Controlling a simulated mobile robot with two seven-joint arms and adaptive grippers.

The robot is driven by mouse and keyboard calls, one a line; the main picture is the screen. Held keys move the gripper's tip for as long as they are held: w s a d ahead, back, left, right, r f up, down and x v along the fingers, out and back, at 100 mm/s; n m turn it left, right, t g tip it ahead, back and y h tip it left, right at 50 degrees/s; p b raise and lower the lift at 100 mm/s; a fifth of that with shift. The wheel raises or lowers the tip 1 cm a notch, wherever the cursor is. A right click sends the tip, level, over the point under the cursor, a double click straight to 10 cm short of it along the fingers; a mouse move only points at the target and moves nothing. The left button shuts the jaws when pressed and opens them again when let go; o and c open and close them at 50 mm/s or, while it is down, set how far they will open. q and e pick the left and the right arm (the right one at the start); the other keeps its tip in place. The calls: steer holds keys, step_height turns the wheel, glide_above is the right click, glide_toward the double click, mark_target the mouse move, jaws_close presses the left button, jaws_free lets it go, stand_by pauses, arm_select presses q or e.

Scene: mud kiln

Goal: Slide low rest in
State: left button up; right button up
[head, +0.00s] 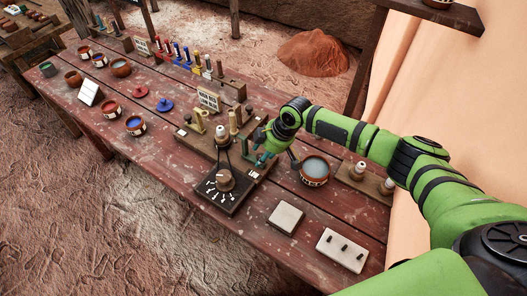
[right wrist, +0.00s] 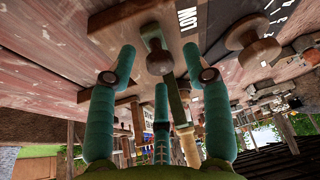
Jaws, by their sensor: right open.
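A wooden block (right wrist: 150,90) with a label reading LOW (right wrist: 187,18) shows in the right wrist view. A small slider with a round wooden knob (right wrist: 158,60), which looks like the low rest, juts from it toward me. My right gripper (right wrist: 160,75) is open, its teal fingers spread to both sides of the knob, with no clear contact. In the head view my right gripper (head: 261,158) hangs low at the right end of the wooden stand (head: 205,142), beside the LOW label (head: 253,175); the fingers largely hide the knob there. My left gripper is out of view.
A black dial plate (head: 215,204) with a wooden knob (head: 226,180) lies just in front of the stand. A bowl of bluish liquid (head: 315,169) stands close right of the gripper. A pale square tile (head: 286,217) and a pegged white block (head: 342,249) lie nearer me.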

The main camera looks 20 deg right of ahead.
mark_target(246, 155)
jaws_close()
steer(key=shift+w+a+f+b, duration=0.1)
steer(key=shift+w+a+b, duration=0.1)
steer(key=shift+w+b, duration=0.1)
steer(key=shift+w+a+f+b, duration=0.1)
steer(key=shift+w+a+b, duration=0.8)
steer(key=shift+w+b, duration=0.2)
steer(key=shift+w+a+b, duration=0.3)
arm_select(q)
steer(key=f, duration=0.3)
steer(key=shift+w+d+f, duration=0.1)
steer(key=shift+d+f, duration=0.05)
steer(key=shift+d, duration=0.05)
arm_select(e)
steer(key=shift+r, duration=0.2)
